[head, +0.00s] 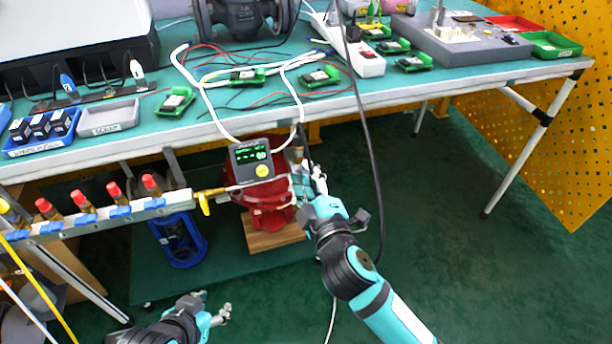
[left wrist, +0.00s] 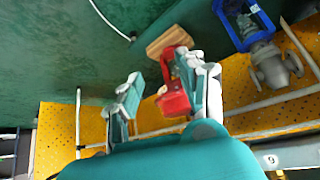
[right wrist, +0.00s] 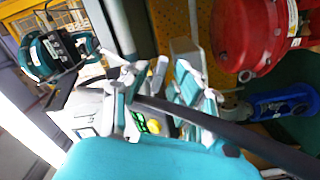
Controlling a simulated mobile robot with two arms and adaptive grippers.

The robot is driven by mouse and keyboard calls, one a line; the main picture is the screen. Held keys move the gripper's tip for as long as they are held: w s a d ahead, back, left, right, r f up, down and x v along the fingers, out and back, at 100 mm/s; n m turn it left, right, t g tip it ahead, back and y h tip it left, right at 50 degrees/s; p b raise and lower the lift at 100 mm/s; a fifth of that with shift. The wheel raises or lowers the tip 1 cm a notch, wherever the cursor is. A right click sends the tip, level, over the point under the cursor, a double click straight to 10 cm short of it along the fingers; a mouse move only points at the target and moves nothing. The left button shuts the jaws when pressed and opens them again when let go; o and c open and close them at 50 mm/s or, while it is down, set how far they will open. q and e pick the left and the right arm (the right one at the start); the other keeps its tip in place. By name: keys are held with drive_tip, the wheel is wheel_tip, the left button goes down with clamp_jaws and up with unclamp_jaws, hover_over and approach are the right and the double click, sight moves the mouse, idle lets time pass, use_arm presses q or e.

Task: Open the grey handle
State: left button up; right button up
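The positioner (head: 251,162), a dark box with a lit green display and a yellow button, sits above the red actuator (head: 268,212) under the bench edge. A thin grey bar (head: 252,184) shows beside it; I cannot tell whether this is the grey handle. My right gripper (head: 311,180) is just right of the actuator. In the right wrist view its fingers (right wrist: 160,82) are apart, with the positioner (right wrist: 152,125) showing beyond them. My left gripper (head: 212,306) is low at the front left, empty; its fingers (left wrist: 165,95) are apart in the left wrist view.
The green bench (head: 440,85) carries circuit boards and trays. A manifold (head: 100,216) with red-capped fittings and a yellow lever (head: 204,204) is left of the actuator. A blue stand (head: 178,240) is below. A black cable (head: 366,130) hangs near my right arm. Floor at right is clear.

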clamp_jaws()
use_arm(q)
drive_tip(key=shift+s, duration=0.15)
use_arm(e)
drive_tip(key=shift+m, duration=0.6)
drive_tip(key=m+p, duration=0.1)
drive_tip(key=m, duration=0.3)
drive_tip(key=shift+p, duration=0.35)
use_arm(q)
drive_tip(key=s+a+g+y+p, duration=0.1)
drive_tip(key=s+a+g+p, duration=0.1)
drive_tip(key=s+g, duration=0.35)
use_arm(e)
drive_tip(key=m, duration=0.3)
drive_tip(key=shift+r+m, duration=0.1)
drive_tip(key=shift+m, duration=0.2)
drive_tip(key=m+p, duration=0.2)
drive_tip(key=m, duration=0.1)
drive_tip(key=shift+p, duration=0.35)
use_arm(q)
wheel_tip(320, 180, down, 11)
drive_tip(key=t, duration=0.1)
drive_tip(key=shift+w+f, duration=0.2)
use_arm(e)
drive_tip(key=shift+m, duration=0.4)
use_arm(q)
drive_tip(key=shift+d, duration=0.1)
